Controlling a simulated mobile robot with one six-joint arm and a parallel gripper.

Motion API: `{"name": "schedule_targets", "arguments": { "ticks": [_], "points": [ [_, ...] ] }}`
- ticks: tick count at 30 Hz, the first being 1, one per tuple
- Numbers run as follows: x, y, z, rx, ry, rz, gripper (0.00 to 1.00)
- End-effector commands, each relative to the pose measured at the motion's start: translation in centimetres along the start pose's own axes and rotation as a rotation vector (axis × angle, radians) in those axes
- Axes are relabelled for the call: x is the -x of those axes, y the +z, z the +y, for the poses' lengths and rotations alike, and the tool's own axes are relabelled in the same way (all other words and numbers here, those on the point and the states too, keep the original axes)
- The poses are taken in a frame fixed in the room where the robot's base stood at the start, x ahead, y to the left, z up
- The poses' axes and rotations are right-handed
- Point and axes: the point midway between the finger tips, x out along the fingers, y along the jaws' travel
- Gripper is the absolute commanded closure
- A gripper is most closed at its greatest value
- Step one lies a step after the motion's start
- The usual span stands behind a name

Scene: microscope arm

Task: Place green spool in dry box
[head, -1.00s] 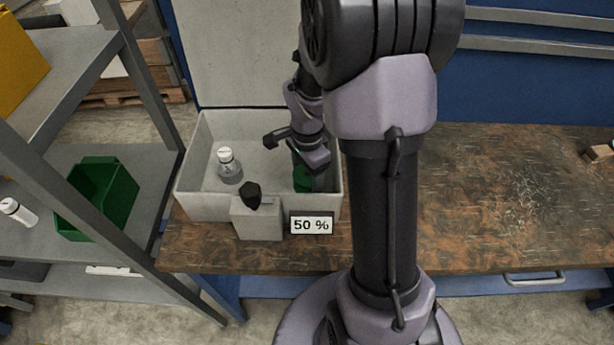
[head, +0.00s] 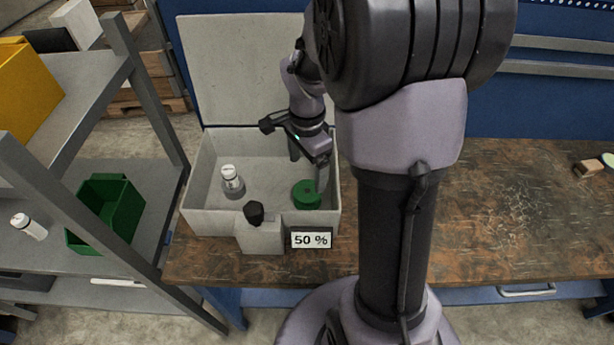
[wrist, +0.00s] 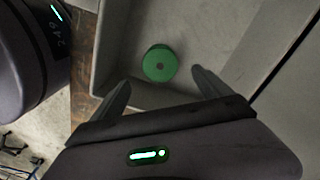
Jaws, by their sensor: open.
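The green spool (head: 306,194) lies flat on the floor of the grey dry box (head: 205,218), in its right part. In the wrist view the spool (wrist: 160,63) shows with its centre hole facing up, beyond the fingertips. My gripper (head: 308,172) is open and empty, just above and behind the spool inside the box outline. In the wrist view my gripper's two fingers (wrist: 160,85) are spread wide, with the spool between their lines but apart from them. The box lid (head: 245,70) stands open at the back.
A white-capped bottle (head: 232,180) stands in the box's left part. A block with a black knob (head: 254,214) and a "50 %" sign (head: 311,240) are at the box front. The bench (head: 500,210) is mostly clear to the right. A shelf with a green bin (head: 108,212) stands left.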

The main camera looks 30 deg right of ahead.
Motion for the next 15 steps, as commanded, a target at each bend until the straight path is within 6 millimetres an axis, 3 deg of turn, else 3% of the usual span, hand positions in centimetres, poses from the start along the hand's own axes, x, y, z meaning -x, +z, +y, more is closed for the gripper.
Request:
{"name": "schedule_targets", "arguments": {
  "ticks": [4, 6, 8, 12, 15],
  "points": [
    [2.2, 0.2, 0.1, 0.010, -0.005, 0.001, 0.12],
    [4.1, 1.5, 0.4, 0.079, -0.042, 0.004, 0.12],
    [6.9, 3.9, 1.3, 0.209, -0.106, 0.011, 0.12],
    [13.1, 10.9, 6.3, 0.630, -0.302, 0.048, 0.12],
    [15.2, 14.4, 10.1, 0.893, -0.426, 0.090, 0.12]
  ]
}}
